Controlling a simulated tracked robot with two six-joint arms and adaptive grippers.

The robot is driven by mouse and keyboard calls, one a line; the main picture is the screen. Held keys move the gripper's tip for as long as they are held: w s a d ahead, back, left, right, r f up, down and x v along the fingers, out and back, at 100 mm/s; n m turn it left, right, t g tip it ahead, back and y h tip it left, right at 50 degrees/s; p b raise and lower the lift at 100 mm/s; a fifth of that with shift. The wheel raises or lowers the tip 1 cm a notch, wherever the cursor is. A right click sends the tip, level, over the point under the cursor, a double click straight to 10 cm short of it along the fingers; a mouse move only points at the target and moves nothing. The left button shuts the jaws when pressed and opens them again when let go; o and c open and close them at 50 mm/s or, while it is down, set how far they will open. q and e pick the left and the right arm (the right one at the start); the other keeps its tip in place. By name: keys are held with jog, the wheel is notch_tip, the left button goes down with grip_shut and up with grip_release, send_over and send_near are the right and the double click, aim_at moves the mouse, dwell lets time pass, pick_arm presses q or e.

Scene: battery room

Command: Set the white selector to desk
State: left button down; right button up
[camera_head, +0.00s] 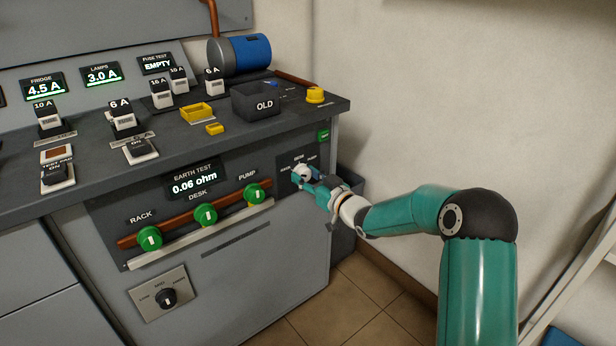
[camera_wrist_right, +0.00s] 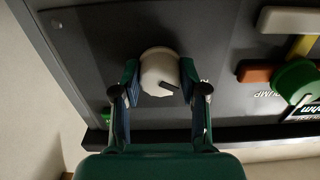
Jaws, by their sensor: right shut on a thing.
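The white selector (camera_head: 303,173) is a round knob on a dark plate (camera_head: 284,187) at the right end of the cabinet's front panel. In the right wrist view the white knob (camera_wrist_right: 160,72) sits between my fingers, with a dark pointer mark on its face. My right gripper (camera_head: 311,184) is shut on the knob, and it also shows in the right wrist view (camera_wrist_right: 158,88). The gripper partly covers the plate and its small labels, so I cannot read which label the pointer faces. My left gripper is not in view.
Left of the selector are green knobs under RACK (camera_head: 149,239), DESK (camera_head: 205,215) and PUMP (camera_head: 254,193) on a copper bar. A black selector (camera_head: 166,298) is on a lower plate. The worktop above holds fuses, yellow pieces and an OLD bin (camera_head: 256,102). A wall stands at right.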

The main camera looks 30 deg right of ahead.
jog(key=shift+d, duration=0.1)
jog(key=m+p, duration=0.3)
jog(key=m, duration=0.3)
jog(key=shift+r, duration=0.1)
jog(key=m+p, duration=0.2)
jog(key=m, duration=0.3)
jog(key=shift+m, duration=0.4)
dwell(0.4)
jog(key=o, duration=1.1)
jog(key=shift+o, duration=0.2)
